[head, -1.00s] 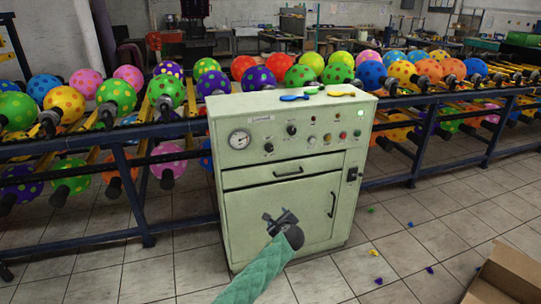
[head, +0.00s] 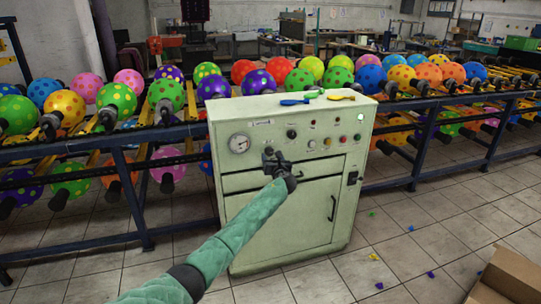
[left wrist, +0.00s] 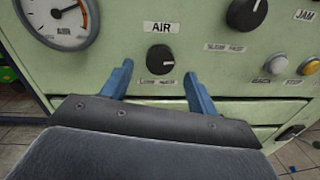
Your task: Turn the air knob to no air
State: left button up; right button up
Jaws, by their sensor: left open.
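The air knob (left wrist: 160,60) is a round black dial under a white AIR label (left wrist: 164,28) on the pale green cabinet's front panel. A light mark shows on its right side. Small print below it is too small to read. My left gripper (left wrist: 160,87) is open, its two blue fingers pointing at the panel on either side of and just below the knob, apart from it. In the head view my left gripper (head: 270,154) is in front of the panel and covers the knob. My right gripper is not in view.
A pressure gauge (left wrist: 58,18) is left of the knob. Another black knob (left wrist: 246,14) and several buttons are to its right. Racks of dotted balloons (head: 165,95) stand behind the cabinet (head: 290,225). A cardboard box (head: 505,275) is at lower right.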

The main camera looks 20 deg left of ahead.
aim_at(270, 153)
pick_arm(q)
jog(key=shift+x, duration=1.9)
jog(key=c, duration=1)
